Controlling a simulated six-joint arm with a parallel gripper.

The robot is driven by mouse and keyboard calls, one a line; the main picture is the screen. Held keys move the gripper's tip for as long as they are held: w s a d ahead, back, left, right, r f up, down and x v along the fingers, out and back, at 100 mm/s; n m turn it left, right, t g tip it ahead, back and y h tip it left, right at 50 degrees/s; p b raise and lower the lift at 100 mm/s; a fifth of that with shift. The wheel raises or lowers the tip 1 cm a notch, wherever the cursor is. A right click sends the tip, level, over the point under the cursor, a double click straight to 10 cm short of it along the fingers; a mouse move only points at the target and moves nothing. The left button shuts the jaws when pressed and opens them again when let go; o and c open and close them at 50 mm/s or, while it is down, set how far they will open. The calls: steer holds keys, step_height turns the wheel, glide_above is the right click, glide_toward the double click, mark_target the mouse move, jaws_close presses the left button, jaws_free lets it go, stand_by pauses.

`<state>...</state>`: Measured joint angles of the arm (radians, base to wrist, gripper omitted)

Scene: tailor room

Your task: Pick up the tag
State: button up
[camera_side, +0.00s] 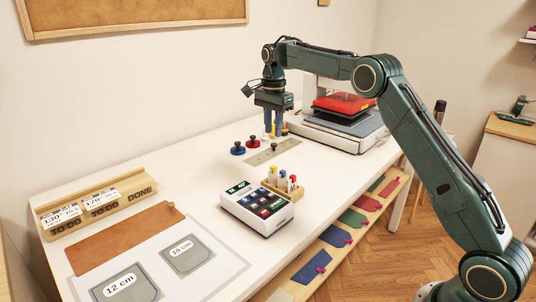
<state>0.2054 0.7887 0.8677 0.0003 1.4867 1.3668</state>
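Which item is the tag is unclear. Two white printed cards stand in the wooden rack at the left: one reads 130 (62,216), the other 170 (102,199). Several coloured tag-shaped pieces, such as a blue one (335,237), a green one (353,218) and a red one (367,203), lie on the low wooden ledge along the table's front. My gripper (274,134) points down at the back of the table, beside the red knob (253,141). Its two fingers are spread, with a yellow thing (273,130) showing between them; contact cannot be told.
A blue knob (238,148) stands near the red one, behind a slotted plate (272,152). A keypad box (257,208) and a small wooden holder (283,181) stand mid-table. A red-topped press (343,104) is at the back right. A brown sheet (126,238) lies front left.

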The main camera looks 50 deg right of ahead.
mark_target(273, 166)
steer(key=shift+f, duration=4.3)
steer(key=shift+f, duration=2.55)
steer(key=shift+c, duration=0.3)
jaws_close()
